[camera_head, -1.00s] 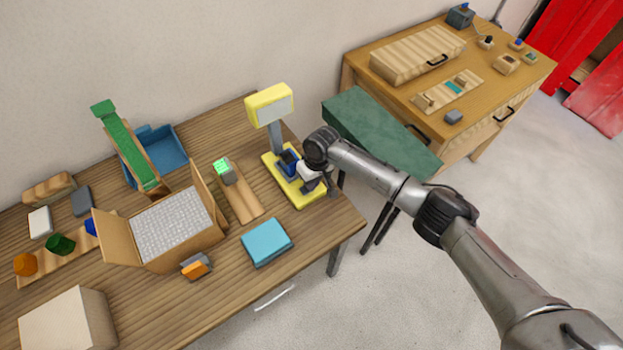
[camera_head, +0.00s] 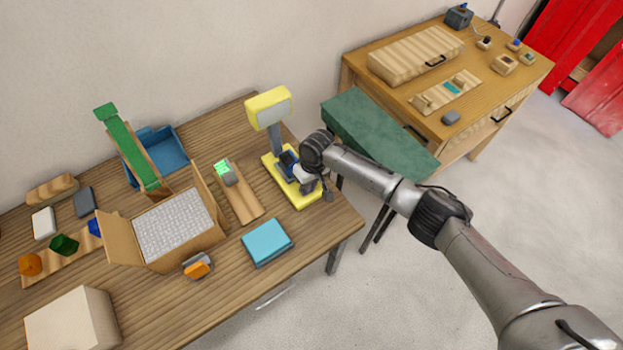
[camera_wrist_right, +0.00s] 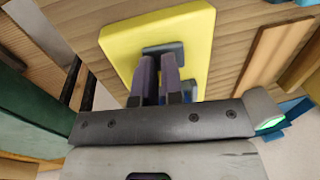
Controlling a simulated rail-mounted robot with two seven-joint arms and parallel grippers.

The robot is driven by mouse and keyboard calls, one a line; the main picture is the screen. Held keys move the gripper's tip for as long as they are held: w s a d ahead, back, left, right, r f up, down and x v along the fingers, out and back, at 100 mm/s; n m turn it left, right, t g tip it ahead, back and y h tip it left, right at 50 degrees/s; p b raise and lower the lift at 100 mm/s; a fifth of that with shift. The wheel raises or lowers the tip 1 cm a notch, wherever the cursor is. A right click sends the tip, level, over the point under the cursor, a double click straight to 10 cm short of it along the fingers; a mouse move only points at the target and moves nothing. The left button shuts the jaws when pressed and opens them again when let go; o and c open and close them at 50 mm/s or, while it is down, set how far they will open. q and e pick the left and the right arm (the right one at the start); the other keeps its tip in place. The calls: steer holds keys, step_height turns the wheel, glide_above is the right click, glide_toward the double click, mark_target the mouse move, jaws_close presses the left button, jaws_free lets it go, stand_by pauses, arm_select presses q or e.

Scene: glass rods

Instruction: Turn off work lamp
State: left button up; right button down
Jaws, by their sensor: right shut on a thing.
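The work lamp stands near the right end of the wooden table, with a yellow head (camera_head: 268,107), a grey post (camera_head: 274,138) and a yellow base (camera_head: 305,200). Its front panel looks pale grey; I cannot tell if it is lit. My right gripper (camera_head: 293,178) is down at the base. In the right wrist view, its fingers (camera_wrist_right: 159,78) are close together over a small dark blue-grey switch part (camera_wrist_right: 163,48) on the yellow base (camera_wrist_right: 119,42). They are shut on this part, which they mostly hide. My left gripper is not in view.
A wooden strip with a green-lit block (camera_head: 224,170) lies left of the lamp, and a blue box (camera_head: 266,243) in front. An open carton (camera_head: 172,228) stands further left. A green board (camera_head: 380,130) and a drawer table (camera_head: 510,85) are at the right.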

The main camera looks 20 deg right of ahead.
steer(key=r+p, duration=0.3)
steer(key=shift+d+r+p, duration=0.25)
steer(key=shift+r+p, duration=0.1)
steer(key=shift+r, duration=0.05)
step_height(320, 180, up, 10)
steer(key=d, duration=0.2)
steer(key=shift+w+d+b, duration=0.25)
steer(key=shift+w+b, duration=0.05)
steer(key=shift+b, duration=0.05)
